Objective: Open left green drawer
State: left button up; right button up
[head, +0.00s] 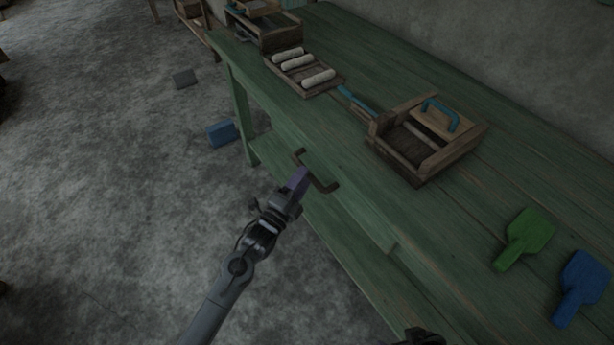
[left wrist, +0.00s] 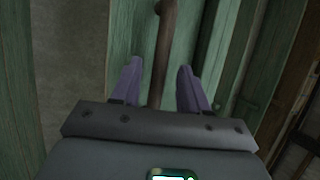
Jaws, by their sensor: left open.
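The green drawer front (head: 355,205) lies along the near side of the green workbench and looks flush with it. A dark bent metal handle (head: 326,186) sticks out from this front. My left gripper (head: 299,179), with purple fingers, is at the handle and covers its middle in the head view. In the left wrist view, the handle (left wrist: 163,45) runs between the two spread fingers of my left gripper (left wrist: 159,80), with gaps on both sides. The gripper is open and not closed on the handle.
On the bench (head: 480,185) are a wooden box with a blue handle (head: 425,135), a tray of white rolls (head: 300,72), a green paddle (head: 524,237) and a blue paddle (head: 579,287). A blue block (head: 222,133) lies below. The floor left of the bench is mostly clear.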

pick_arm(q)
jog(key=shift+b+x, duration=0.45)
jog(key=shift+x, duration=0.95)
jog(key=shift+c, duration=0.3)
grip_shut()
